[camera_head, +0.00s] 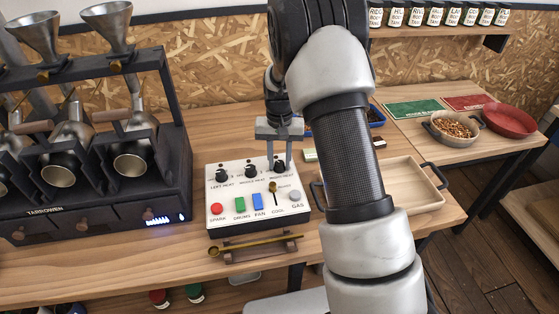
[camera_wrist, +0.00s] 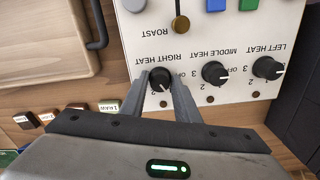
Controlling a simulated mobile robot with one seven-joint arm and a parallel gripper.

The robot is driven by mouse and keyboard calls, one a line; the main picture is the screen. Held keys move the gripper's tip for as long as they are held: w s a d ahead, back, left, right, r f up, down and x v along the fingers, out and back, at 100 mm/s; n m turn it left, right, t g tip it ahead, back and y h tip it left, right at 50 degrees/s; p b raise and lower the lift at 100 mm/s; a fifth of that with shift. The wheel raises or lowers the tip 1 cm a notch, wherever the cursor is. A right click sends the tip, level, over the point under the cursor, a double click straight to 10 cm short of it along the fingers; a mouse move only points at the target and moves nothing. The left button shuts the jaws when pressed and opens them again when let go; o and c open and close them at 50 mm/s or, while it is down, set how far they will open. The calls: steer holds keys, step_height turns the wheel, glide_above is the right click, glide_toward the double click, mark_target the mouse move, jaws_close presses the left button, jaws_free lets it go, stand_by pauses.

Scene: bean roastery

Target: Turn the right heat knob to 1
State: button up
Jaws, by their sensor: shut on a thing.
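The white control panel (camera_head: 228,189) stands on the bench in the head view. Its right heat knob (camera_wrist: 161,79) is black with a white pointer mark and sits between my gripper's fingers in the wrist view. My gripper (camera_wrist: 170,90) is shut on this knob from above. In the head view my gripper (camera_head: 279,158) comes down on the panel's back right corner and partly hides the knob. The middle heat knob (camera_wrist: 213,73) and left heat knob (camera_wrist: 267,68) stand beside it, apart from the fingers. The digits around the right knob are mostly hidden by the fingers.
The roast lever (camera_wrist: 180,22) stands near the right knob. A black roaster (camera_head: 90,150) is left of the panel. A beige tray (camera_head: 405,195) is to the right. A gold scoop (camera_head: 255,244) lies on a wooden rest in front. Small labelled blocks (camera_wrist: 108,106) lie beside the panel.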

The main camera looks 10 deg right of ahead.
mark_target(279, 163)
steer(key=o, duration=1)
steer(key=shift+o, duration=0.2)
steer(key=shift+r, duration=0.1)
step_height(279, 163, up, 17)
steer(key=p, duration=0.1)
steer(key=shift+r, duration=0.15)
